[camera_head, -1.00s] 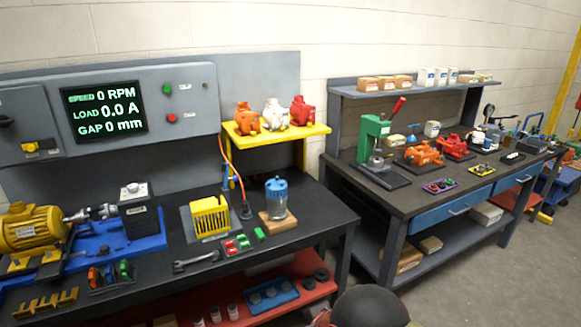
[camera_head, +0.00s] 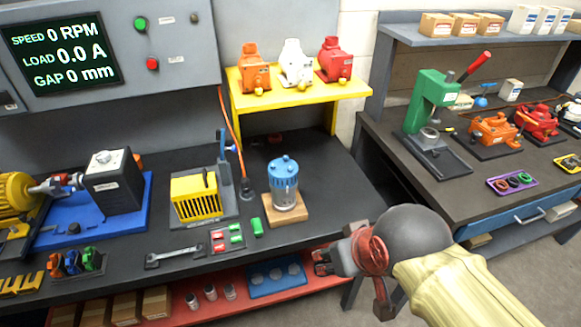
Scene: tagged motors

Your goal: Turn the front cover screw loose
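No front cover screw can be made out at this size. A yellow slotted cover (camera_head: 195,197) stands on a grey base on the left bench. A small blue-topped motor with a clear body (camera_head: 284,184) stands upright on a wooden block to its right. A yellow motor (camera_head: 15,200) is coupled to a black box (camera_head: 114,182) on a blue plate at far left. My gripper (camera_head: 350,285) is at the bench's front right edge, apart from all these. Its red and dark fingers look spread, with nothing seen between them.
A wrench (camera_head: 174,256) and red and green small parts (camera_head: 227,238) lie near the front of the left bench (camera_head: 330,190). A yellow shelf (camera_head: 300,92) holds three small motors. A second bench (camera_head: 460,195) stands at right, across a gap.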

